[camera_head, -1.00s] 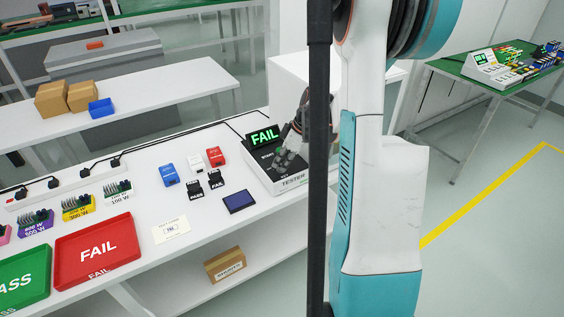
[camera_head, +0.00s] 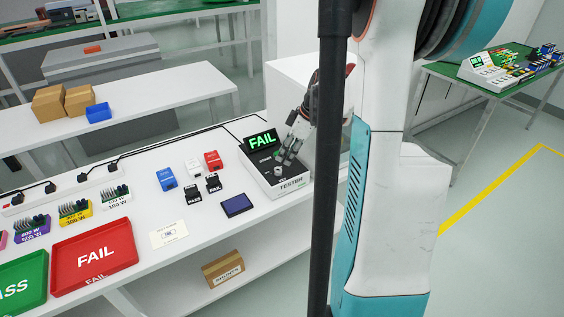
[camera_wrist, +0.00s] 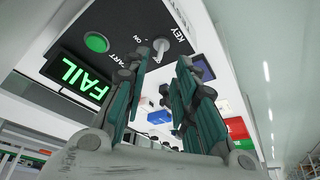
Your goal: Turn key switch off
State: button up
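The tester (camera_head: 288,190) is a white box with a black top on the table, and its display (camera_head: 262,140) reads FAIL in green. In the wrist view its key switch (camera_wrist: 176,32) is a silver knob with a stem, beside the labels KEY and ON. A green button (camera_wrist: 97,42) and the FAIL display (camera_wrist: 80,77) are left of it. My gripper (camera_wrist: 163,60) is open, with its two dark green fingers apart and nothing held between them. The key switch shows just beyond the fingertips. In the head view my gripper (camera_head: 287,155) is over the tester's top.
Left of the tester are a dark blue pad (camera_head: 237,204), small blue, white, red and black blocks, and a paper card (camera_head: 169,233). A red FAIL tray (camera_head: 94,253) and a green tray (camera_head: 25,283) lie farther left. A cable runs behind the tester.

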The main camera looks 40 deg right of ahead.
jog(key=v, duration=0.5)
jog(key=shift+d+r, duration=0.1)
jog(key=shift+r, duration=0.15)
